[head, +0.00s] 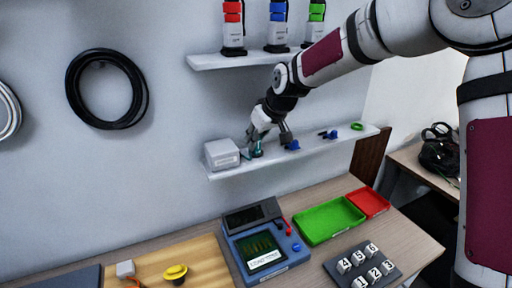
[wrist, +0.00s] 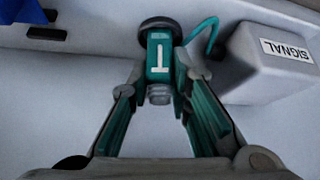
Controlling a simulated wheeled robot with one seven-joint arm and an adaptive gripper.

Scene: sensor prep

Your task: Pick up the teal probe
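The teal probe (wrist: 158,58) stands on the lower wall shelf, with a white T mark and a dark round top. In the wrist view a teal cable curves from its right side toward a grey box. In the head view the probe (head: 257,151) is small and partly covered by my gripper (head: 268,139). My gripper (wrist: 158,85) is open, its fingers spread with the tips near either side of the probe. I see no clear contact between fingers and probe.
The grey box labelled SIGNAL (wrist: 272,62) stands close to the right finger; it also shows in the head view (head: 221,154). Blue items (head: 293,146) and a green ring (head: 357,126) lie farther right on the shelf (head: 318,143). An upper shelf (head: 240,60) holds several coloured light towers.

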